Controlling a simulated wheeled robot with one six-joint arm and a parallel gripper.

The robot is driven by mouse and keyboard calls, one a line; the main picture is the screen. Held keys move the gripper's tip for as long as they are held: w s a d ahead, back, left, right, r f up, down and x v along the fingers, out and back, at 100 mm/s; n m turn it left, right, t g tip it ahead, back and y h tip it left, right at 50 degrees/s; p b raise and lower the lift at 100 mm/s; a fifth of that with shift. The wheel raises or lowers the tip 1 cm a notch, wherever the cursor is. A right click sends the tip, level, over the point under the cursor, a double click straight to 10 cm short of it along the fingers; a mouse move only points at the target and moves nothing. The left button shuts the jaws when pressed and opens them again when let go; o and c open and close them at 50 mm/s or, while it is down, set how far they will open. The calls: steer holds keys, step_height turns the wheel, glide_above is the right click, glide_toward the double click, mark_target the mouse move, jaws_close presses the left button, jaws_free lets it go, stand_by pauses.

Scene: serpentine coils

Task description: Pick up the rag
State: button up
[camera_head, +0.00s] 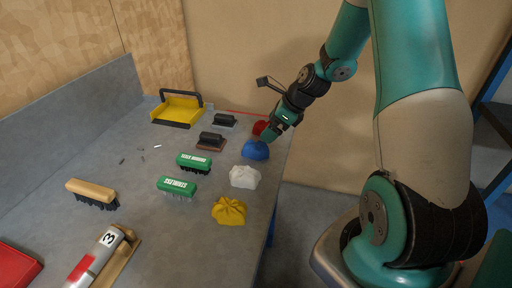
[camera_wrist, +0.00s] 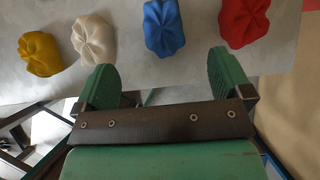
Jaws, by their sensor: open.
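Several crumpled rags lie in a row along the table's right edge. The yellow rag (camera_head: 229,211) is nearest, then the white rag (camera_head: 244,177), the blue rag (camera_head: 255,150) and the red rag (camera_head: 259,128) farthest. My gripper (camera_head: 270,133) is over the table edge by the blue and red rags and partly covers the red one. The wrist view shows my gripper (camera_wrist: 162,75) open and empty. There the blue rag (camera_wrist: 164,26) lies beyond the gap between the fingers. The red rag (camera_wrist: 244,20) is to its right; the white rag (camera_wrist: 93,37) and yellow rag (camera_wrist: 40,54) are to its left.
Green brushes (camera_head: 178,186), a wooden-handled brush (camera_head: 92,193) and dark-handled tools (camera_head: 212,141) stand left of the rags. A yellow dustpan (camera_head: 180,109) is at the back. A numbered cylinder (camera_head: 97,259) and a red object (camera_head: 15,268) are in front. A wall stands behind.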

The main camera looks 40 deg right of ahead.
mark_target(258, 144)
steer(key=x, duration=0.4)
steer(key=shift+w+a+f+p, duration=0.2)
steer(key=shift+f+p, duration=0.1)
steer(key=shift+p, duration=0.05)
steer(key=shift+s+d+f+p+x, duration=0.15)
steer(key=shift+p+x, duration=0.3)
steer(key=shift+x, duration=0.9)
steer(key=shift+s+d+f+p+x, duration=0.15)
steer(key=shift+p+x, duration=0.3)
steer(key=shift+x, duration=0.85)
steer(key=shift+w+r, duration=0.1)
steer(key=c, duration=1)
